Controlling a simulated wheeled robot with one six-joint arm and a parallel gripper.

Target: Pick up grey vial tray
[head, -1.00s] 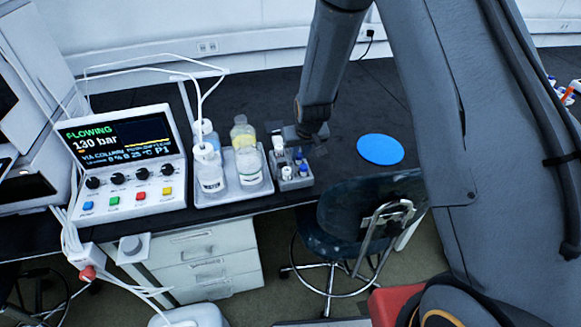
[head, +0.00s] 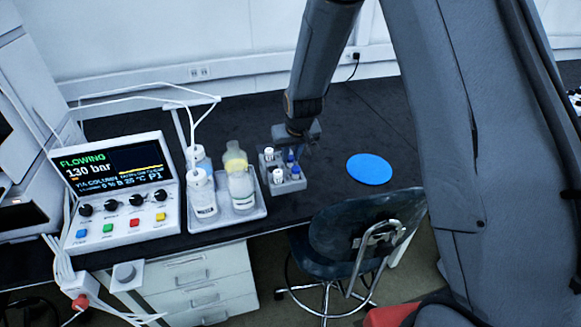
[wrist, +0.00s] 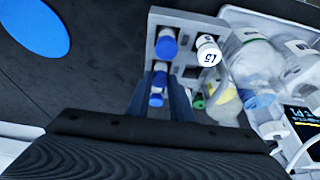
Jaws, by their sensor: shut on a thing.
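The grey vial tray (head: 288,187) holds several small vials with blue and white caps. It sits right of the bottles in the head view and appears raised above the dark bench. My gripper (head: 298,141) is over its far side, and the arm hides part of the tray. In the wrist view, the tray (wrist: 190,20) shows its rim and sockets, with blue caps and a white cap marked 15. My gripper's fingers (wrist: 163,100) are shut on the tray, with vials showing between them.
Left of the vial tray is a bottle tray (head: 238,214) with several bottles and tubing, very close by. A control box (head: 120,190) stands further left. A blue disc (head: 370,169) lies on the bench at right, with clear bench around it. A chair (head: 355,228) stands in front.

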